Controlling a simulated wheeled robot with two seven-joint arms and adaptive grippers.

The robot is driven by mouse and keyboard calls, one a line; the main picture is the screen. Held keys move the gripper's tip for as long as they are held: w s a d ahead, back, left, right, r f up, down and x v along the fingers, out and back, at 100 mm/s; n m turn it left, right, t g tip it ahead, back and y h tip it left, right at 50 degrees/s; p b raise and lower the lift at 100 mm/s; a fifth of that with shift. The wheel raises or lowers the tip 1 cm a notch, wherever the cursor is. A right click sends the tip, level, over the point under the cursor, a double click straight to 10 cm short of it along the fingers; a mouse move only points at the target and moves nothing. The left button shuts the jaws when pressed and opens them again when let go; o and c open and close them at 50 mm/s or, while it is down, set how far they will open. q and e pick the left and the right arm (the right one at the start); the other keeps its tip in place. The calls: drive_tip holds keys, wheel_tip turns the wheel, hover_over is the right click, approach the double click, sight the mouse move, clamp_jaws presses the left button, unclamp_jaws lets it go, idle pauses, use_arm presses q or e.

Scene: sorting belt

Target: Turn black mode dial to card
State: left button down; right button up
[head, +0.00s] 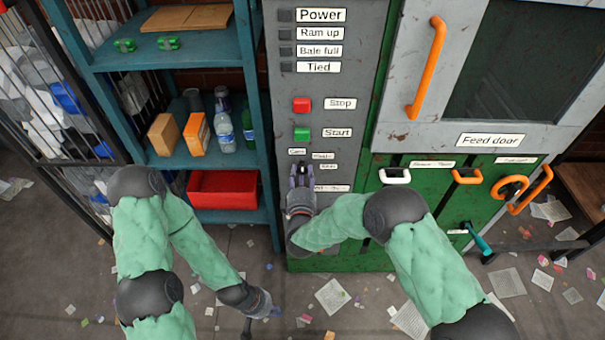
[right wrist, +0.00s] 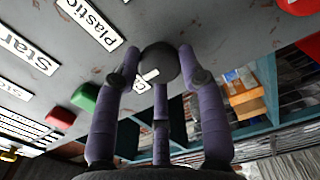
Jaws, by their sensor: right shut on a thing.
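The black mode dial (right wrist: 158,62) sits on the grey control panel (head: 360,120). In the right wrist view, the purple fingers of my right gripper (right wrist: 158,75) are shut around it. In the head view, my right gripper (head: 300,175) is against the panel below the Start button and hides the dial. Small position labels stand above the gripper, and a small label (right wrist: 148,76) is partly hidden behind the fingers. A Plastic label (right wrist: 90,22) shows beside the dial. I cannot see where the dial points. My left gripper (head: 265,303) hangs low over the floor; its opening is unclear.
A green Start button (head: 302,134) and a red Stop button (head: 302,104) are above the dial. A teal shelf (head: 170,55) with bottles, boxes and a red crate (head: 222,200) stands left. The green feed-door machine with orange handles is right. Litter covers the floor.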

drive_tip(key=shift+w+a+r+n, duration=0.15)
drive_tip(key=shift+a+r+n, duration=0.15)
drive_tip(key=shift+n, duration=0.2)
drive_tip(key=o, duration=1)
drive_tip(key=shift+c, duration=0.2)
drive_tip(key=shift+o, duration=1)
drive_tip(key=shift+a+f, duration=0.15)
drive_tip(key=shift+d+f, duration=0.1)
drive_tip(key=shift+d, duration=0.1)
drive_tip(key=s, duration=1.2)
